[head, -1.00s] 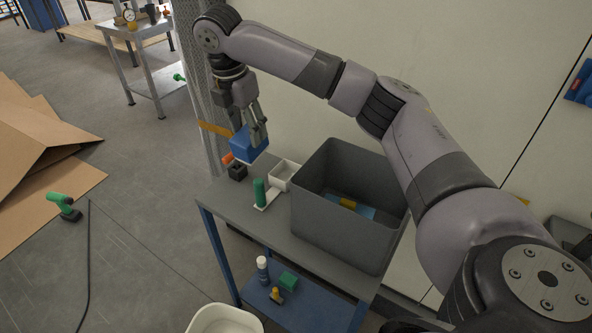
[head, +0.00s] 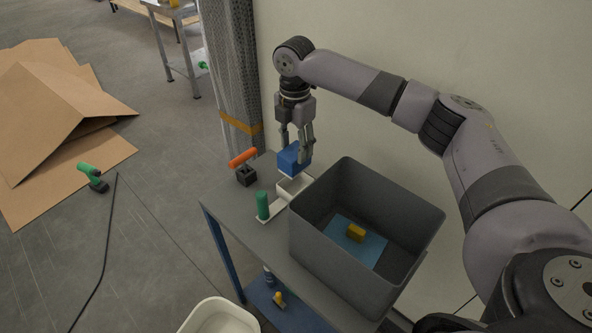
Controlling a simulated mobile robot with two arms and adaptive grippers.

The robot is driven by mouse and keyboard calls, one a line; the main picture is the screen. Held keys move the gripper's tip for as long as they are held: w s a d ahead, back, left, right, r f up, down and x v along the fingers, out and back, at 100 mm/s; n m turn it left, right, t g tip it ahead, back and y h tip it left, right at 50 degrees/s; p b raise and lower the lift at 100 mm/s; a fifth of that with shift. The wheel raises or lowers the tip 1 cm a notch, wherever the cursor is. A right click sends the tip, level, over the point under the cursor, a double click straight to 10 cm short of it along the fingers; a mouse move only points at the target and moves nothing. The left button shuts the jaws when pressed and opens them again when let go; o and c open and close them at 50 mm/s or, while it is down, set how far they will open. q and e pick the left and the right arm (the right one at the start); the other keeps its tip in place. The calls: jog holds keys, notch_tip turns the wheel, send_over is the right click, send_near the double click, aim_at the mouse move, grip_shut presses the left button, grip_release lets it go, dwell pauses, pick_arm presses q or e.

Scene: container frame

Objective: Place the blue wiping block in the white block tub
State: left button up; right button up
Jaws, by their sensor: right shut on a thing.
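My right gripper (head: 294,150) is shut on the blue wiping block (head: 291,160) and points down with it. The block is at the back of the grey table, over or just behind a small white tub (head: 282,201). The block and gripper hide part of the tub's far side, and I cannot tell the exact gap between block and tub. A larger white tub (head: 204,322) is cut off by the bottom edge of the view. My left gripper is not in view.
A deep grey bin (head: 333,255) stands right of the small tub, with a blue sheet and a yellow piece inside. A green cylinder (head: 263,206) and an orange-handled black item (head: 244,168) stand left of it. A wall lies behind.

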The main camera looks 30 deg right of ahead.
aim_at(296, 150)
notch_tip(296, 150, down, 5)
jog(key=shift+d+r, duration=0.1)
jog(key=shift+f, duration=0.25)
notch_tip(296, 150, down, 4)
jog(key=shift+f+p, duration=0.1)
jog(key=shift+p, duration=0.25)
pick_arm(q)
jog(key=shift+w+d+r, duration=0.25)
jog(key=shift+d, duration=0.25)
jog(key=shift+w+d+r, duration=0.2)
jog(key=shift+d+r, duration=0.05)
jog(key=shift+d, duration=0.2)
pick_arm(e)
jog(key=o, duration=1.2)
jog(key=shift+c, duration=0.2)
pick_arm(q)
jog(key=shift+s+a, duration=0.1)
